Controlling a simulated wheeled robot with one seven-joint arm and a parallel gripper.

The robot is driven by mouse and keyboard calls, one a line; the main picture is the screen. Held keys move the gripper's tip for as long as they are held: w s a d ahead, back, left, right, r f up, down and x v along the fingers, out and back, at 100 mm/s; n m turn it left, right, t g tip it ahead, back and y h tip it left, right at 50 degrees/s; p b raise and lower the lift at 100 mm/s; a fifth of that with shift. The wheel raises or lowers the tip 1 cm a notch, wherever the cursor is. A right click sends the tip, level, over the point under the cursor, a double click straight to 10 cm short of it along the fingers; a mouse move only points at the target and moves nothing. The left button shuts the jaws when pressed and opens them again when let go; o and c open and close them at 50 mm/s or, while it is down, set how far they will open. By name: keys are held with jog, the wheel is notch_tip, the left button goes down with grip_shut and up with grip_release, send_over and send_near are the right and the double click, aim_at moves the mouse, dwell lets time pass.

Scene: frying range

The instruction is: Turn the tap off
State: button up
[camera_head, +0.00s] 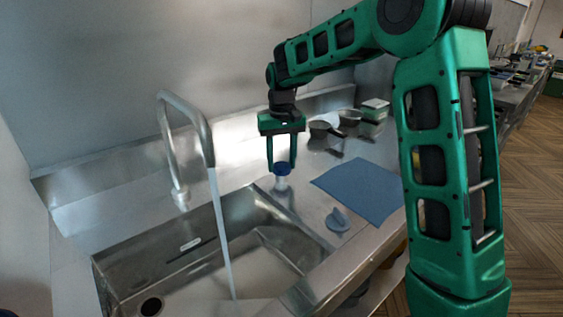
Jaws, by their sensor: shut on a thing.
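The tap (185,115) is a tall, bent steel spout standing at the back edge of the sink. A stream of water (221,235) runs from its end into the sink (250,212). A round blue-grey knob with a raised grip (338,219) sits on the counter right of the sink; it looks like the tap's control. My gripper (281,165) points down behind the sink's right corner, apart from the knob. It is shut on a small white container with a blue top (281,184), at or just above the counter.
A blue cloth or mat (362,190) lies flat right of my gripper. Pans (322,128) and a green-and-white box (375,108) stand farther back. The counter between gripper and knob looks clear. A wall rises behind the tap.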

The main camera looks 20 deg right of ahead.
aim_at(281, 165)
jog(key=m, duration=0.4)
jog(key=shift+m, duration=0.8)
jog(key=shift+a, duration=0.15)
jog(key=o, duration=1.1)
jog(key=shift+c, duration=0.2)
jog(key=shift+r, duration=0.1)
notch_tip(281, 165, up, 11)
jog(key=shift+f, duration=0.2)
